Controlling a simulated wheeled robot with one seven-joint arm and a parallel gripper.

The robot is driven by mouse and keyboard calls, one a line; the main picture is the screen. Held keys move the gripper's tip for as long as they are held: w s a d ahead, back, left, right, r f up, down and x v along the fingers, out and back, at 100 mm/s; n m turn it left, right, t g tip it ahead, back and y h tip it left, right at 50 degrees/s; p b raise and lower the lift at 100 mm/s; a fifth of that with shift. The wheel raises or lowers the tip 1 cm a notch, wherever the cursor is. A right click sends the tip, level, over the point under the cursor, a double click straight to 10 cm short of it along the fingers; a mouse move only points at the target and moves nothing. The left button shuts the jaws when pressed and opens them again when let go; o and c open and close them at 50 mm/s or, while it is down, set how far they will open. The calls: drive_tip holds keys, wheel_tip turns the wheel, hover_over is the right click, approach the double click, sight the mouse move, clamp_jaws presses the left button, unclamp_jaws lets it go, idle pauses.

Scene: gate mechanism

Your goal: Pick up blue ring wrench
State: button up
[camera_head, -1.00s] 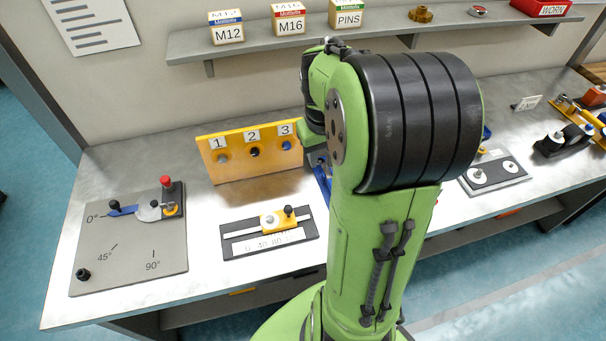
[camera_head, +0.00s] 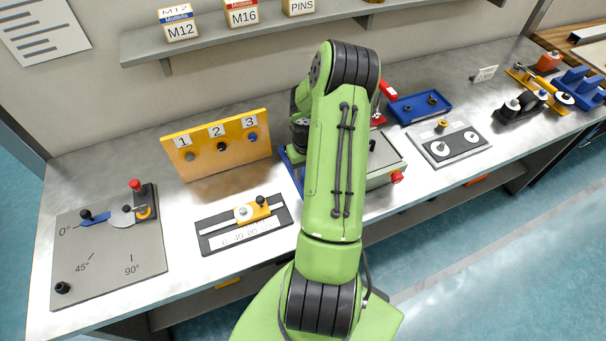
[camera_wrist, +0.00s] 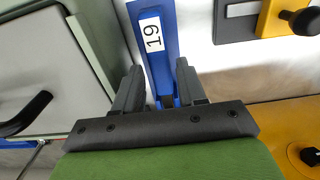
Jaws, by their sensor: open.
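A blue bar with a white "19" label, which looks like the blue ring wrench (camera_wrist: 165,75), lies at the top centre of the wrist view. My gripper (camera_wrist: 158,88) is open, with one finger on each side of the bar's lower part. I cannot tell whether either finger touches it. No ring end is visible; the bar runs out of the top of the wrist view. In the head view only a blue edge of the wrench (camera_head: 291,168) shows beside my arm, and the arm hides my gripper.
A yellow panel numbered 1 to 3 (camera_head: 180,170) stands left of my arm, with a slider gauge (camera_head: 213,242) in front. A grey box (camera_head: 390,153) with a red knob is close on the right. A blue tray (camera_head: 398,115) lies behind it.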

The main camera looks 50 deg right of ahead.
wheel_tip(320, 180, down, 3)
drive_tip(key=shift+w+d+f, duration=0.1)
drive_tip(key=shift+d+f, duration=0.05)
drive_tip(key=shift+f, duration=0.05)
drive_tip(key=shift+r, duration=0.1)
clamp_jaws()
drive_tip(key=shift+r, duration=0.1)
